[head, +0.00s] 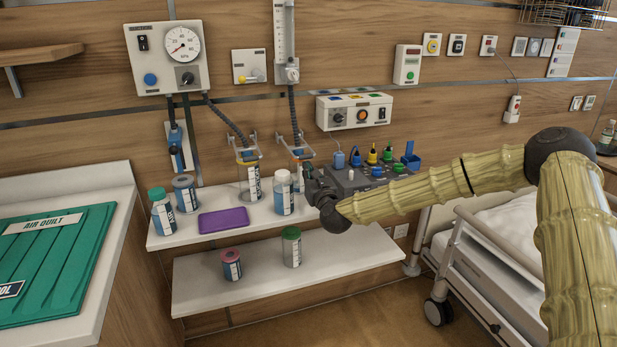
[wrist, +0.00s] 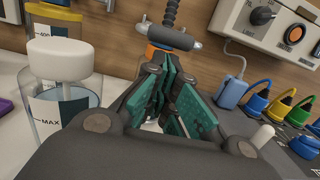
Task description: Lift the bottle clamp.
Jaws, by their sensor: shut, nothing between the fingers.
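Two grey clamp brackets stick out from the wall above the bottles in the head view: a left bottle clamp (head: 246,152) and a right bottle clamp (head: 295,150) with orange on it. In the wrist view a clamp with a grey bar and orange collar (wrist: 172,37) is just beyond my fingertips, its hose rising from it. My gripper (head: 305,172) is just below and right of the right clamp. In the wrist view my gripper (wrist: 168,68) has its green-padded fingers closed together and empty. Contact between fingers and clamp cannot be told.
A white-capped bottle (head: 283,192) stands close left of my gripper; it also shows in the wrist view (wrist: 62,95). The dark connector block (head: 355,178) with coloured plugs is close right. A control box (head: 354,111) hangs above. The lower shelf (head: 330,272) has free room.

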